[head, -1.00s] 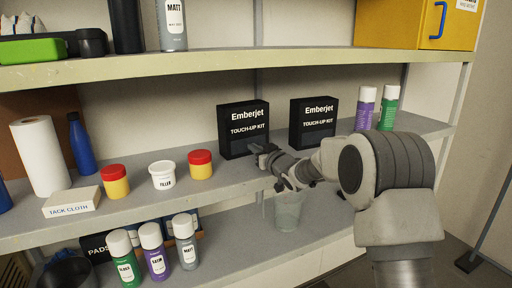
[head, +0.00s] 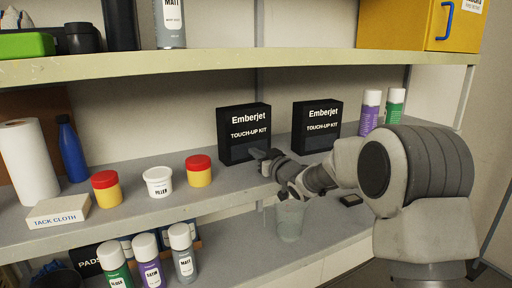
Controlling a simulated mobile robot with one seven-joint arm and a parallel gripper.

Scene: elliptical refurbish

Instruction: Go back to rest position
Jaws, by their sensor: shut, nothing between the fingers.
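My gripper (head: 262,157) is shut and empty in the head view. It is at the middle shelf, in front of the lower right part of the left black Emberjet touch-up kit box (head: 237,151). I cannot tell whether it touches the box. My arm reaches in from the right and hides part of the shelf. The right Emberjet touch-up kit box (head: 301,121) stands upright behind my arm.
The middle shelf (head: 130,215) also holds red-lidded jars (head: 198,171), a filler tub (head: 158,182), a tack cloth box (head: 58,212) and spray cans (head: 369,113). A clear cup (head: 290,222) stands on the lower shelf below my gripper. The upper shelf edge (head: 260,68) runs above.

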